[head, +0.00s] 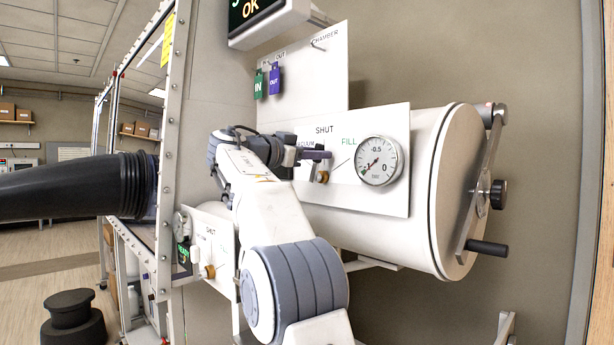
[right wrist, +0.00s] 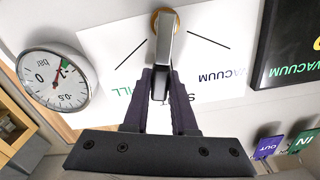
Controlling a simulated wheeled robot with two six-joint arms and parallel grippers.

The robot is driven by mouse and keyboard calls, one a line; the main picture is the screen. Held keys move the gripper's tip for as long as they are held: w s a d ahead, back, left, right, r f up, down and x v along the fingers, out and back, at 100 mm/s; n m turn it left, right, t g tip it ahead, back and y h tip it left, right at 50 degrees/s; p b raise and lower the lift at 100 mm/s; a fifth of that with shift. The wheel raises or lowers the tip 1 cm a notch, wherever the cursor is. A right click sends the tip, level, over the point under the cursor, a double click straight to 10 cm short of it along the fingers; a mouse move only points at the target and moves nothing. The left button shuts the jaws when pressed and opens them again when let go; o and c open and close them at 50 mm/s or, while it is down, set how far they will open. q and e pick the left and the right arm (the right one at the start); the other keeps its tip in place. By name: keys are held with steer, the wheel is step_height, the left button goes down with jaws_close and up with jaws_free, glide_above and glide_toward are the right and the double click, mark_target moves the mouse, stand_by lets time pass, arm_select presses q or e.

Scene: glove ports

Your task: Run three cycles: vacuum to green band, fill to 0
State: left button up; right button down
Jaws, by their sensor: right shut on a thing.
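My right gripper (head: 326,155) is shut on the valve lever (right wrist: 164,50) of the chamber panel (head: 399,118). In the right wrist view the lever runs from its brass pivot (right wrist: 165,14) to between the fingers (right wrist: 161,88). It points toward the SHUT label, partly hidden there, between the VACUUM and FILL lines. The round gauge (head: 378,161) is right of the valve; its needle points lower left, at or near the green band. The gauge also shows in the right wrist view (right wrist: 56,78). My left gripper is out of view.
The big white cylindrical chamber (head: 420,195) has a round door with a lever arm (head: 482,185) at right. A green IN tag (head: 258,84) and purple OUT tag (head: 275,81) hang above. A display (head: 262,14) reads OK. A black glove sleeve (head: 70,187) sticks out at left.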

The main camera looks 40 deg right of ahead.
steer(key=s+m+b, duration=0.1)
steer(key=m+b, duration=0.1)
steer(key=f+m+b, duration=0.1)
steer(key=b, duration=0.1)
steer(key=shift+s+f+m, duration=0.3)
steer(key=shift+s+m, duration=0.1)
steer(key=shift+s+d+f+m+b, duration=0.1)
steer(key=shift+s+f+m+b, duration=0.15)
steer(key=shift+m+b, duration=0.3)
steer(key=shift+s+f+m+b, duration=0.1)
steer(key=shift+s+m+b, duration=0.1)
steer(key=shift+m+b, duration=0.35)
steer(key=shift+s+f+m+b, duration=0.2)
steer(key=shift+m+b, duration=0.2)
steer(key=shift+m, duration=0.3)
steer(key=shift+s+f+m+b, duration=0.2)
steer(key=shift+m+b, duration=0.15)
steer(key=shift+m, duration=0.35)
steer(key=c, duration=0.7)
jaws_free()
steer(key=a, duration=0.7)
steer(key=s+a+b, duration=0.1)
steer(key=a, duration=0.2)
steer(key=shift+a, duration=0.2)
